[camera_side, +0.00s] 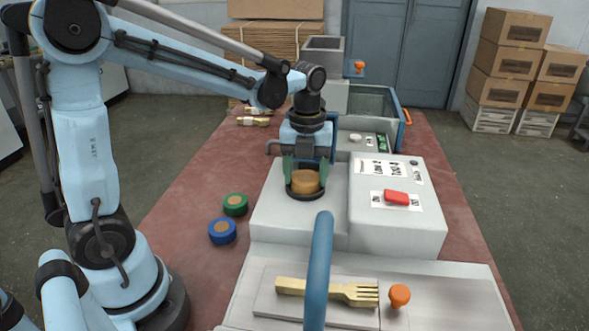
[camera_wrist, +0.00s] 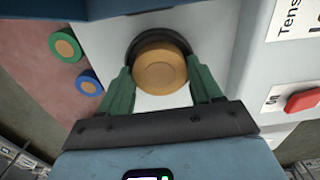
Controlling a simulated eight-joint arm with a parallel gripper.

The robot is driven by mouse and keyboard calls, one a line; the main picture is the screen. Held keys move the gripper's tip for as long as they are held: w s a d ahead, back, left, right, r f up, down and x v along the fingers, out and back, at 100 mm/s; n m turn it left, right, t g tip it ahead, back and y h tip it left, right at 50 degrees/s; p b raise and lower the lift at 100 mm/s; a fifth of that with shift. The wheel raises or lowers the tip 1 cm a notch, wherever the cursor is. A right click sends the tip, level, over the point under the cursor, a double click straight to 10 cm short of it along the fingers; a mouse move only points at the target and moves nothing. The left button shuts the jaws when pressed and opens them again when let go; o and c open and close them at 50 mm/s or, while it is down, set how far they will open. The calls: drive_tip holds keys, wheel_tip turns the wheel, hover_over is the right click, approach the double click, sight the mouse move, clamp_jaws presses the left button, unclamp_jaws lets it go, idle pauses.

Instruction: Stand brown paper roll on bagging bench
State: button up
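The brown paper roll (camera_side: 305,182) stands upright inside a black ring-shaped holder (camera_side: 304,196) on the pale machine housing. In the wrist view the roll (camera_wrist: 158,70) shows its round top, with the black ring curving round its far side. My gripper (camera_side: 306,172) points down over it, with one green finger on each side of the roll. In the wrist view my gripper (camera_wrist: 159,80) has its fingertips close against the roll's sides. I cannot tell whether they press on it. No surface is marked as the bagging bench; a long reddish-brown surface (camera_side: 185,205) runs beside the machine.
A green roll (camera_side: 235,204) and a blue roll (camera_side: 222,231) lie left of the machine. A control box with a red button (camera_side: 396,198) rises to the right. A blue lever (camera_side: 319,270) stands in front, by a wooden fork (camera_side: 330,290). A grey bin (camera_side: 370,103) is behind.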

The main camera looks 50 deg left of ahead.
drive_tip(key=c, duration=0.6)
